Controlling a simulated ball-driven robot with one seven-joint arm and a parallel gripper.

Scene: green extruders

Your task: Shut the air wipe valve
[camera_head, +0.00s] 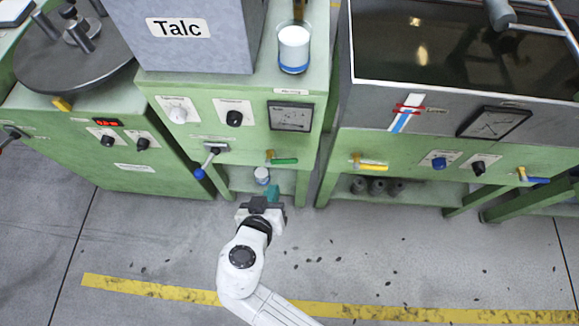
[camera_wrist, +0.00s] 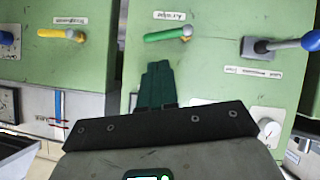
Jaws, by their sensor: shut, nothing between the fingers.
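A small valve with a green lever (camera_head: 284,161) and brass body sits on the front of the middle green machine. Its lever lies level, pointing right in the head view. In the wrist view, which is upside down, the green lever (camera_wrist: 163,35) points left from its brass body, beside a small label that I cannot read surely; I take this as the air wipe valve. My gripper (camera_head: 272,192) is in front of the machine, below the valve in the head view. In the wrist view its green fingers (camera_wrist: 157,68) are together and empty, apart from the lever.
A blue-knobbed lever (camera_head: 205,163) is left of the green valve on the same panel. A yellow-lever valve (camera_head: 371,166) and a blue-lever valve (camera_head: 534,179) are on the right machine. A cup (camera_head: 262,175) stands on the shelf below.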

